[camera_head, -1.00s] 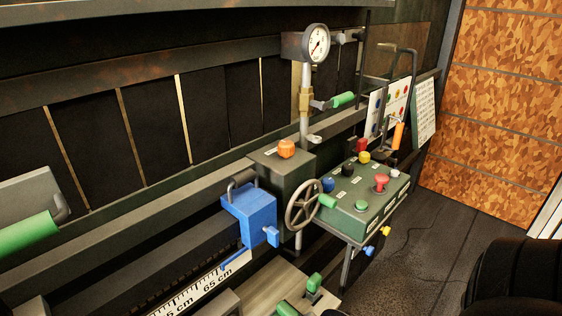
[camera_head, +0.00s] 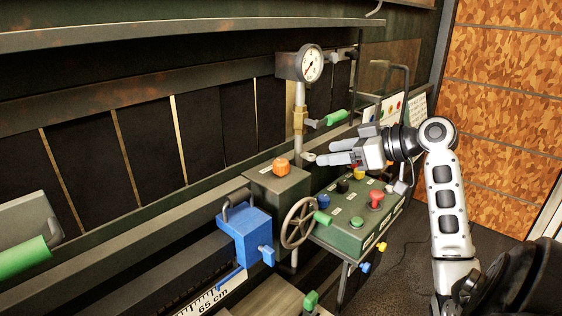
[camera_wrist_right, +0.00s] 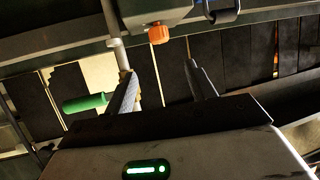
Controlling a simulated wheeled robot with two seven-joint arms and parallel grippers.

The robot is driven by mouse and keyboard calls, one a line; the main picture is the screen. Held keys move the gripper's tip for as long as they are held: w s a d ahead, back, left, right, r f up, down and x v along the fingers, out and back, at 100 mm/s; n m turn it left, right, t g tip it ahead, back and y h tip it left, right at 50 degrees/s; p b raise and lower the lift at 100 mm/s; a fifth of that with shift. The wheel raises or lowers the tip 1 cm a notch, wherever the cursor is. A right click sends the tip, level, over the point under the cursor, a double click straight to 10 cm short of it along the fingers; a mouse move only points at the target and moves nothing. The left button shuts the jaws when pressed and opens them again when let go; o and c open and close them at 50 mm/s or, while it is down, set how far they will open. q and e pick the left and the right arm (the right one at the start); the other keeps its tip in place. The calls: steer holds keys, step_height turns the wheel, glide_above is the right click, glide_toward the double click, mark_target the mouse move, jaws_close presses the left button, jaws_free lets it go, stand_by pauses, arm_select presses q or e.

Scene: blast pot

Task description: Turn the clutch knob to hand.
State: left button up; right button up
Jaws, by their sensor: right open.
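An orange knob (camera_head: 281,165) sits on top of the dark green box (camera_head: 277,188) beside the handwheel. It is the likeliest clutch knob, but I cannot read its label. In the right wrist view the orange knob (camera_wrist_right: 158,34) appears above and between the fingers. My right gripper (camera_head: 325,151) is open and empty, reaching in from the right, above the control panel and to the right of the orange knob, apart from it. Its two fingers (camera_wrist_right: 160,75) also show in the right wrist view. My left gripper is not in view.
The green control panel (camera_head: 340,236) has several coloured buttons, including a red mushroom button (camera_head: 376,198). The handwheel (camera_head: 299,224), blue block (camera_head: 246,236) and pressure gauge (camera_head: 311,64) on its pipe stand close by. A green-handled lever (camera_head: 334,118) juts out beside the pipe.

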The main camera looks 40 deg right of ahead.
mark_target(282, 161)
steer(key=p+x, duration=0.1)
steer(key=x, duration=1.3)
steer(key=shift+f+p, duration=0.15)
steer(key=shift+p, duration=0.2)
steer(key=c, duration=1)
